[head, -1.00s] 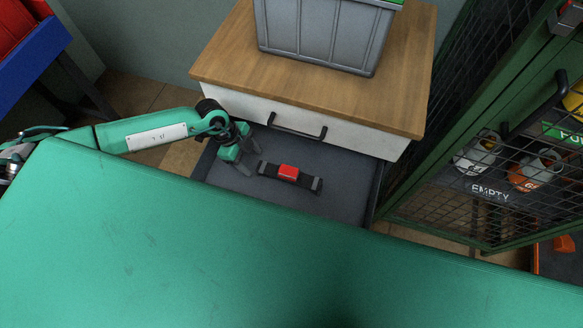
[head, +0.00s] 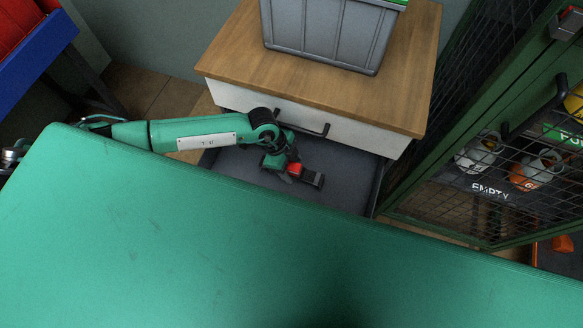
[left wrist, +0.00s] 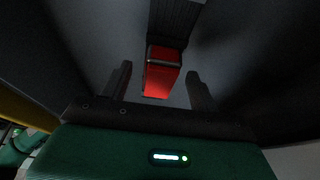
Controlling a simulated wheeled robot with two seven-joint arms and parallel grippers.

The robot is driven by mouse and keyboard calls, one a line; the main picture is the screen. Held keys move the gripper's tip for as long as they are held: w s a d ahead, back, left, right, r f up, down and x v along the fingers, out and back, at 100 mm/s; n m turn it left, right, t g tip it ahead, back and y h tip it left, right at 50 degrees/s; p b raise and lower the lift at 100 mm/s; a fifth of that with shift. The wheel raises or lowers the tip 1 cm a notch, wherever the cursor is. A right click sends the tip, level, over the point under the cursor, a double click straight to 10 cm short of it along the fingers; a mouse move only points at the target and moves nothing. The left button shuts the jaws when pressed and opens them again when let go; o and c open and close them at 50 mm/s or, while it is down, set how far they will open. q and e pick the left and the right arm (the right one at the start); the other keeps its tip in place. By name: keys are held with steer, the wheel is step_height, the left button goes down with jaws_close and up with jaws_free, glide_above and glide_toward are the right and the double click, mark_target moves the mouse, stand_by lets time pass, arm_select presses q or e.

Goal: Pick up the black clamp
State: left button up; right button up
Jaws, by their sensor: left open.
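The black clamp (head: 311,180) with a red middle block lies in the open grey drawer (head: 340,190). My left gripper (head: 284,174) is over the left part of the clamp and hides some of it. In the left wrist view the clamp's red block (left wrist: 162,75) sits between the two spread fingers of my left gripper (left wrist: 157,82), with a gap on each side. The clamp's dark ribbed end (left wrist: 178,20) runs up to the top of that view. The left gripper is open. My right gripper is not in view.
A wooden-topped cabinet (head: 330,95) with a dark drawer handle (head: 302,124) stands behind the clamp, with a grey bin (head: 325,40) on it. A green mesh cage (head: 490,130) is at the right. A wide green surface (head: 200,250) fills the foreground.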

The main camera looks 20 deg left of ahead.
arm_select(q)
steer(key=shift+f, duration=0.3)
steer(key=c, duration=1.2)
steer(key=shift+o, duration=0.2)
